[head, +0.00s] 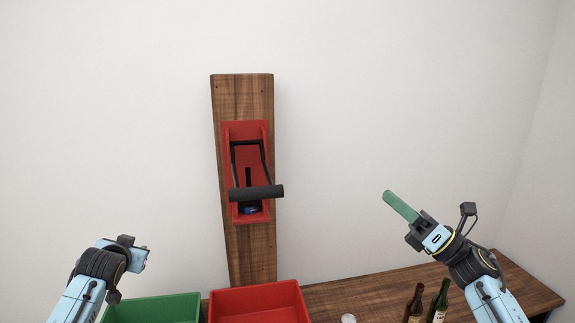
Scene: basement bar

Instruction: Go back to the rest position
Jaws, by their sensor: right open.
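My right gripper (402,207) is raised at the right, above the wooden counter and in front of the bare wall. It is open, and a long green finger-like piece points up and left from its tip. I see nothing between its fingers. My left gripper (142,255) is low at the left, above the green bin, and points to the right. Its fingers are hard to make out, so I cannot tell its opening. Both grippers are apart from the red wall-mounted device (262,135), which has a black lever handle (257,193).
The device is fixed on a vertical wooden board (245,95). A green bin (150,308) and a red bin (260,299) stand below. The wooden counter (400,284) holds two dark bottles (414,303) (438,301) and a small pale round item (348,318).

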